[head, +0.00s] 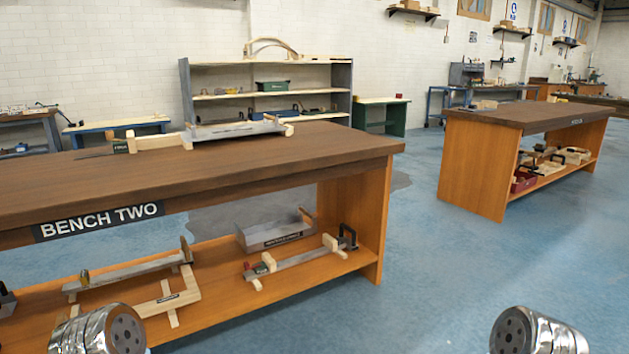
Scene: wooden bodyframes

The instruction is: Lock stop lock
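I cannot tell which object is the stop lock. On the lower shelf, a metal bar with wooden blocks (305,256) and a black clamp-like handle (347,237) lies at the right. A wooden frame with a metal bar (150,275) lies at the left of that shelf. Neither gripper shows; only rounded metal parts of my arms appear at the bottom edge.
A grey metal tray (275,234) stands on the lower shelf. A second bench (520,115) at the right holds a red bin (523,181) and other parts underneath. A shelf unit (270,72) stands behind the near bench. The blue floor (430,270) between the benches is clear.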

